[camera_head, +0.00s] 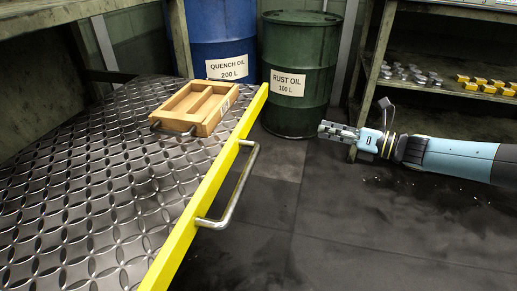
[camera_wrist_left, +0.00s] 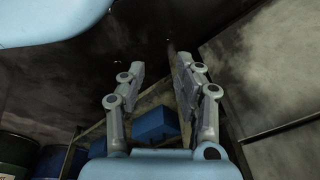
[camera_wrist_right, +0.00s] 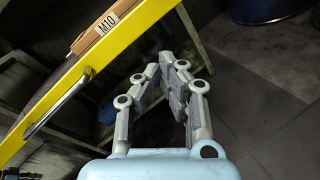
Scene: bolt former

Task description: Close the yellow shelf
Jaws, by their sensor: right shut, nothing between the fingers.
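A bent metal handle (camera_head: 242,182) is fixed to the rail's outer face. The rail (camera_wrist_right: 128,45) and handle (camera_wrist_right: 62,103) also show at the upper left of the right wrist view. My right gripper (camera_head: 325,130) is shut and empty, to the right of the handle and apart from it; it also shows in the right wrist view (camera_wrist_right: 160,62). My left gripper (camera_wrist_left: 157,52) is open and empty in the left wrist view, away from the shelf.
A wooden box (camera_head: 197,107) sits on the deck near the rail. A blue drum (camera_head: 222,30) and a green drum (camera_head: 300,60) stand behind. A rack (camera_head: 450,92) with small parts stands at right. The floor (camera_head: 350,235) right of the rail is clear.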

